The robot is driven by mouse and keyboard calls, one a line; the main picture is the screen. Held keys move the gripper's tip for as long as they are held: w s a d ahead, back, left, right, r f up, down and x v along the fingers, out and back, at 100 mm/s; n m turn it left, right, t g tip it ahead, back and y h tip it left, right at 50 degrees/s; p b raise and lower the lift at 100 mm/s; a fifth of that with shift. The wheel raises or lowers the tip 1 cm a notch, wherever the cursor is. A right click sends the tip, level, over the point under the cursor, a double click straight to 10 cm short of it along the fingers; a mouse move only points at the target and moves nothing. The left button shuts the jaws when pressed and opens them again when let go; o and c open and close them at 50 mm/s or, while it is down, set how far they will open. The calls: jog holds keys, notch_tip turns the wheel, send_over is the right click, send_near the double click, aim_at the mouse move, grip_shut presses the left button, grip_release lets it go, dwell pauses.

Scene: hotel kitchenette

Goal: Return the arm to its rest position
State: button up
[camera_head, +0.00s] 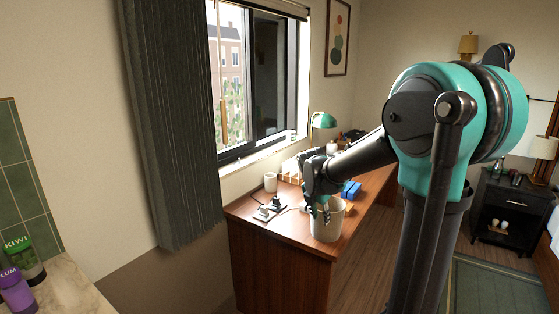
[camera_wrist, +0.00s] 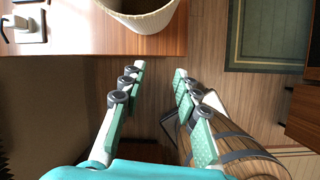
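My arm, teal and black, stands at the right of the head view and reaches left over the desk. My gripper (camera_head: 322,208) is at its end, by the near edge of the desk, in front of or over a pale bin-like container (camera_head: 327,228). In the wrist view my gripper (camera_wrist: 159,70) has its two green-padded fingers apart, with nothing between them but the floor beyond. The container (camera_wrist: 142,17) also shows there, past the fingertips and apart from them.
A slatted round wooden object (camera_wrist: 235,150) stands below right of the fingers. A black nightstand (camera_head: 507,205) is at the right.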

jog(key=s+d+f+m, duration=0.1)
jog(key=s+f+m, duration=0.2)
jog(key=s+m, duration=0.5)
jog(key=s+d+f+m+y, duration=0.1)
jog(key=s+f+m, duration=0.3)
jog(key=s+m, duration=0.4)
jog(key=s+d+f+m+y, duration=0.1)
jog(key=s+f+m, duration=0.3)
jog(key=s+m, duration=0.4)
jog(key=d+m, duration=0.1)
jog(key=m, duration=0.2)
jog(key=shift+s+d, duration=0.25)
jog(key=shift+d, duration=0.15)
